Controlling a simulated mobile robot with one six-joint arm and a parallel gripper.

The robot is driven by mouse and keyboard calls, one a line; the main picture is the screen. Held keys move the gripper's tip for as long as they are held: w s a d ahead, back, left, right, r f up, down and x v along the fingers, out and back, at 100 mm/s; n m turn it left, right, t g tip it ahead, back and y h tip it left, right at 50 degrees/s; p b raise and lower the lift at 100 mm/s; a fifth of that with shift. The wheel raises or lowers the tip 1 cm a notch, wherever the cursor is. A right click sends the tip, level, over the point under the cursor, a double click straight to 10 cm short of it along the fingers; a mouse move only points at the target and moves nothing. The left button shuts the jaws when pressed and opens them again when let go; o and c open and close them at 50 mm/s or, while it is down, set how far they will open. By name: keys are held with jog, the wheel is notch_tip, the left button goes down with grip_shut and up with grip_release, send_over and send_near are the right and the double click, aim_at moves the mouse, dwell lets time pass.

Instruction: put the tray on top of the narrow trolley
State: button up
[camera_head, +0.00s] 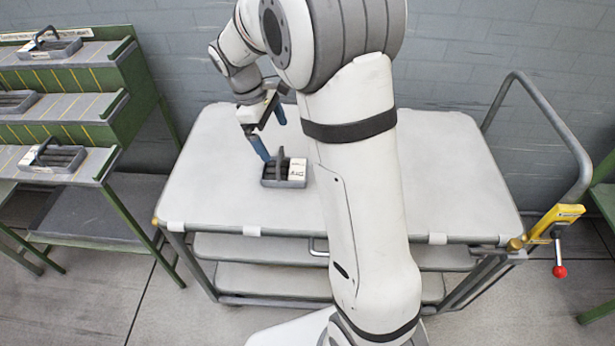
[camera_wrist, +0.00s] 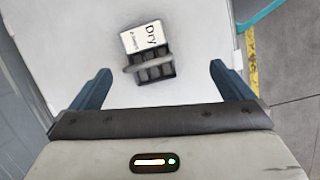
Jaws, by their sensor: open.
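A small grey tray (camera_head: 284,173) with an upright handle and a white label lies on the top of the trolley (camera_head: 215,190), left of my arm in the head view. In the wrist view the tray (camera_wrist: 152,66) shows from above, with its label reading "Dry" and dark slots below the handle. My gripper (camera_head: 272,142) is above the tray with its blue fingers spread. In the wrist view my gripper (camera_wrist: 156,82) is open and empty, the tray lying ahead between the lines of the fingers. I cannot tell the exact height gap.
A green stepped rack (camera_head: 110,105) at the left holds several similar trays, one on its low shelf (camera_head: 60,158). The trolley has a raised handle rail (camera_head: 545,105) and a yellow bracket with a red knob (camera_head: 560,271) at the right. Much of the trolley top is bare.

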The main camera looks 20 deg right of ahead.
jog(key=s+d+r+m+t+y, duration=0.1)
jog(key=s+m, duration=0.4)
jog(key=s, duration=0.6)
jog(key=s+d+r+m+t+y, duration=0.1)
jog(key=s+r+m+t+y, duration=0.1)
jog(key=s+m, duration=0.4)
jog(key=s+r, duration=0.1)
jog(key=s, duration=0.4)
jog(key=shift+s+d+r+t, duration=0.25)
jog(key=shift+s+d+t, duration=0.1)
jog(key=shift+s+t, duration=0.05)
jog(key=shift+r+p, duration=0.45)
jog(key=shift+r, duration=0.05)
jog(key=shift+c, duration=0.2)
